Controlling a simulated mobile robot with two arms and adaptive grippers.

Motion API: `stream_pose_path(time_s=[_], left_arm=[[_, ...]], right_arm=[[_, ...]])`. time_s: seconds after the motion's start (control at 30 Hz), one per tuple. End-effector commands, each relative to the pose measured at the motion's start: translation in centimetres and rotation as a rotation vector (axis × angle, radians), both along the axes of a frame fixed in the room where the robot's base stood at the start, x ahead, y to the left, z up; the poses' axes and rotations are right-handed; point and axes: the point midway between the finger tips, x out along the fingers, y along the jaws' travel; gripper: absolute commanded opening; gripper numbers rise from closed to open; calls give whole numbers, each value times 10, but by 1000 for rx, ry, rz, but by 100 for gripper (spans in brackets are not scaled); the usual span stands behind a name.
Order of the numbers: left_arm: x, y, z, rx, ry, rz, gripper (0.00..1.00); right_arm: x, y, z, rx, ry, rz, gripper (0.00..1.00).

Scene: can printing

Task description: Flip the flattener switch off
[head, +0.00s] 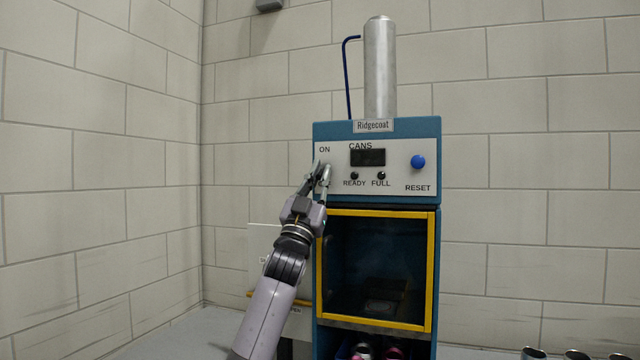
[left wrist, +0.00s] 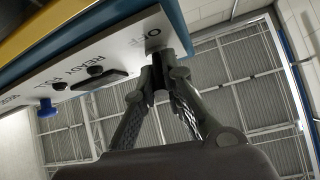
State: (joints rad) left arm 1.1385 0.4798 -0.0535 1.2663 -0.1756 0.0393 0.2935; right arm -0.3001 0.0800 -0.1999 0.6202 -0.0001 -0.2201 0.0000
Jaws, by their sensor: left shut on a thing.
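The flattener is a blue machine with a white control panel (head: 400,157) labelled ON, CANS, READY, FULL and RESET. My left gripper (head: 323,172) reaches up to the panel's left side, just below the ON label. Its fingers are shut on the switch there, which they almost wholly hide. In the left wrist view the two fingers (left wrist: 161,76) close together beside the OFF label on the panel (left wrist: 105,65). I cannot tell the switch's position. My right gripper is not in view.
A blue RESET button (head: 418,162) sits at the panel's right, with a dark display (head: 368,157) in the middle. Below is a yellow-framed window (head: 431,270). A metal cylinder (head: 380,70) stands on top. Several cans (head: 577,354) show at the bottom right.

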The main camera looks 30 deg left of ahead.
Motion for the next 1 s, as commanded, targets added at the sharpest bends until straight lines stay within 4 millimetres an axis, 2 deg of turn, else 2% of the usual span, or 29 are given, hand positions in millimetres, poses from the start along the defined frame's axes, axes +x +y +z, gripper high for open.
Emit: stream_pose_path(time_s=[0.4, 0.43, 0.7, 1.0], left_arm=[[1, -1, -3, 3, -3, -1, 0], [1, -1, -3, 3, -3, -1, 11], [1, 0, -1, 3, -4, -1, 29], [0, 0, -1, 3, -6, 0, 30]], right_arm=[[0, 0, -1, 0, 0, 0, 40], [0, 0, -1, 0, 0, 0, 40], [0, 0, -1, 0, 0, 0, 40], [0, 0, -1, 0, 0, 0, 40]])
